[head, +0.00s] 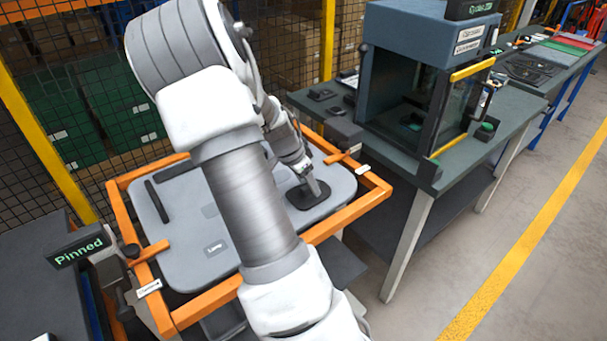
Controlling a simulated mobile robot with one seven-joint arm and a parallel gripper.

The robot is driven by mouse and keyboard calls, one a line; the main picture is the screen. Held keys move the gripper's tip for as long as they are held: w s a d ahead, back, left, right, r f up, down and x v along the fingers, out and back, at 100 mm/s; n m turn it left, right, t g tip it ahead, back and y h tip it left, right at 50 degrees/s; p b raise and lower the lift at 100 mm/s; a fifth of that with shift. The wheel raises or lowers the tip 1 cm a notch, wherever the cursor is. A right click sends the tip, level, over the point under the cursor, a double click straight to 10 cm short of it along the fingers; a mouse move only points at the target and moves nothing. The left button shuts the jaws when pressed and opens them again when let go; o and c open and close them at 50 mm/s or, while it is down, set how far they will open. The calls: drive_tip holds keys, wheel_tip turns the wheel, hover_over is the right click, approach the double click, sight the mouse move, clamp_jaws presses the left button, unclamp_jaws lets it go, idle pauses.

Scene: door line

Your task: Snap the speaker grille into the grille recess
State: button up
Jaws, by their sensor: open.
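A light grey door panel (185,262) lies in an orange frame (355,207), partly hidden by my arm. A dark rounded patch (304,203) is at the panel's right side; I cannot tell whether it is the speaker grille, the grille recess, or the grille lying in the recess. My gripper (318,191) is right at this patch, pointing down at it. Its jaws are open. The fingertips are too small to show whether they touch anything.
A sign reading "Pinned" (80,247) stands left of the frame. A dark table (470,150) with a blue-grey cabinet (420,35) stands to the right. Behind the frame is a mesh fence with a yellow post (45,145). The floor (545,255) at right is clear.

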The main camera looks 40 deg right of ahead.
drive_tip(key=s+p+v, duration=0.1)
drive_tip(key=v, duration=1.6)
drive_tip(key=shift+w+p, duration=0.35)
drive_tip(key=shift+w, duration=0.1)
drive_tip(key=shift+a+r, duration=0.15)
drive_tip(key=s+a+r+n+t+y, duration=0.1)
drive_tip(key=s+a+r+n+t, duration=0.1)
drive_tip(key=s+a+n, duration=0.2)
drive_tip(key=s+a+r+n+t+y, duration=0.2)
drive_tip(key=s+a+n, duration=0.3)
drive_tip(key=a+n, duration=0.4)
drive_tip(key=s+a+r+n+t+y, duration=0.1)
drive_tip(key=s+a+n, duration=0.4)
drive_tip(key=a, duration=0.7)
drive_tip(key=shift+s+a+r+n+t, duration=0.2)
drive_tip(key=shift+a+r+n+t, duration=0.35)
drive_tip(key=shift+r, duration=0.55)
